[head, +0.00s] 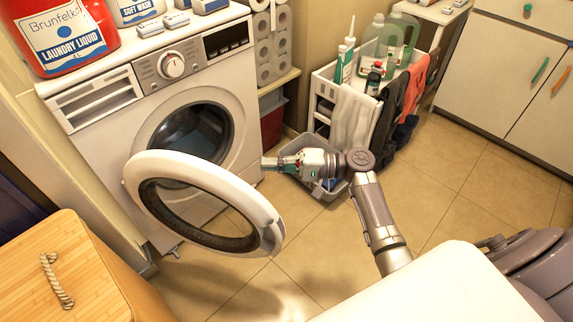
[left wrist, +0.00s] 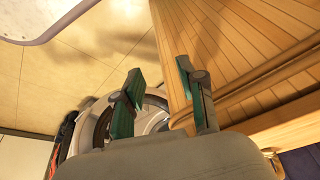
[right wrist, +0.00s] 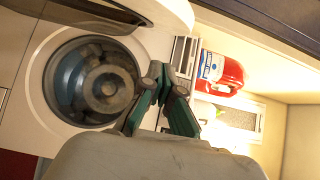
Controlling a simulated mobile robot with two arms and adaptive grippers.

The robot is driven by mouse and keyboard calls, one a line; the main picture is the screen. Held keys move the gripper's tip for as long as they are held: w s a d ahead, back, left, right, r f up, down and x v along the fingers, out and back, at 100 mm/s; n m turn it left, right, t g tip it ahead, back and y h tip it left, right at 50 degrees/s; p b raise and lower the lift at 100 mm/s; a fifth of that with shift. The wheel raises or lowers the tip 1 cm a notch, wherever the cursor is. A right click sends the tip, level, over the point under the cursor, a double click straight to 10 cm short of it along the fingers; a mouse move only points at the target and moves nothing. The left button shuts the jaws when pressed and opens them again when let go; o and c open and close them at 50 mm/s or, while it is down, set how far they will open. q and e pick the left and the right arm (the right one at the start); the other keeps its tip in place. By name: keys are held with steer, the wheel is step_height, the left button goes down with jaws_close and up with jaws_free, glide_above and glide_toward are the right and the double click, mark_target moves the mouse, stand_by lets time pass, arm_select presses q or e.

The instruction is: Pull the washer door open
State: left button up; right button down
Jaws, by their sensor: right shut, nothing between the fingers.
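The washer (head: 215,75) stands at the back left with its round opening uncovered. Its door (head: 262,205), a white ring with a dark window, is swung well out from the front. My right gripper (head: 268,163) is shut and empty, to the right of the door's upper edge, apart from it in the head view. In the right wrist view the shut fingers (right wrist: 160,76) appear beside the washer's opening (right wrist: 95,80). My left gripper (left wrist: 158,72) is open and empty in the left wrist view and out of the head view. A white ring shows partly behind its fingers.
A wooden box (head: 70,265) with a rope handle stands at the front left. A white cart (head: 322,95) with bottles and cloths and a grey basket (head: 325,190) stand right of the washer. A red detergent jug (head: 62,35) sits on top. Tiled floor (head: 440,150) is clear at right.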

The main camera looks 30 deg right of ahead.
steer(key=shift+s+a, duration=0.25)
steer(key=shift+a, duration=0.65)
steer(key=shift+s+a, duration=0.2)
steer(key=shift+a, duration=0.75)
steer(key=shift+s+a, duration=0.25)
steer(key=shift+a, duration=0.65)
